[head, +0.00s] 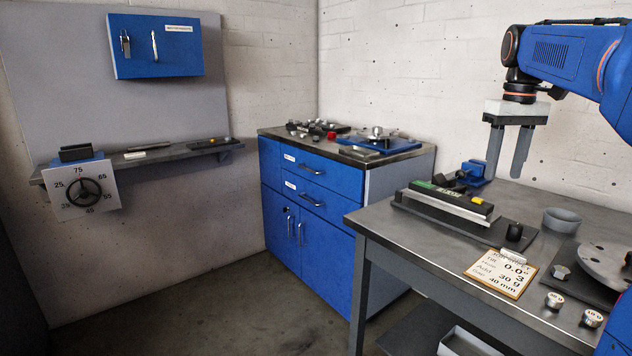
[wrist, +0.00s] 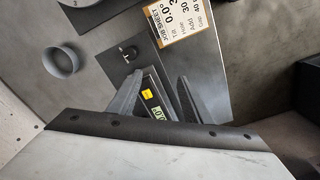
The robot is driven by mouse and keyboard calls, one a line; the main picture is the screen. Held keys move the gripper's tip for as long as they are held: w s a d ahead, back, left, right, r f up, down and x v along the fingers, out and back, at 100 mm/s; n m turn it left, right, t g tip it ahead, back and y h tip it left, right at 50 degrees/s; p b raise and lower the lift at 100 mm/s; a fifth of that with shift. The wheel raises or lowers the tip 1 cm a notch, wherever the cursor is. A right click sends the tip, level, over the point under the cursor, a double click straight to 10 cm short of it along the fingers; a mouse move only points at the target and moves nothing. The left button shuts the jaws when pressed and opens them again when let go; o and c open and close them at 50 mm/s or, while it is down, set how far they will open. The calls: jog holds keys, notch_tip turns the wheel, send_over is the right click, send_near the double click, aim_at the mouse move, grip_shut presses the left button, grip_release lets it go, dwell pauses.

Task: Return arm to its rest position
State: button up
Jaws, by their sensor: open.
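My gripper (head: 507,152) hangs from my blue arm above the grey workbench (head: 400,238) at the right in the head view. Its two dark fingers point down and stand apart, with nothing between them. In the wrist view the fingers of my gripper (wrist: 167,98) show over a black device with a yellow patch and a green display. That device (head: 450,203) lies on the bench in the head view, below and left of the fingers, and the gripper is clear of it.
The bench holds a job sheet (head: 501,272), a grey cup (head: 562,220), a rotor disc (head: 606,262), weights (head: 555,300) and a blue vise (head: 473,174). A blue cabinet (head: 310,215) stands behind. A wall shelf (head: 140,158) carries a dial box (head: 84,190). The air around the gripper is free.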

jog(key=s+a+f+t, duration=0.1)
jog(key=s+a+f, duration=0.3)
jog(key=s+f, duration=0.5)
jog(key=s+a+f+t, duration=0.2)
jog(key=s+a+f, duration=0.3)
jog(key=s+f, duration=0.4)
jog(key=s+a+f+m+t, duration=0.1)
jog(key=s+a+f, duration=0.4)
jog(key=s+f, duration=0.4)
jog(key=shift+s+f, duration=0.15)
jog(key=shift+s, duration=0.5)
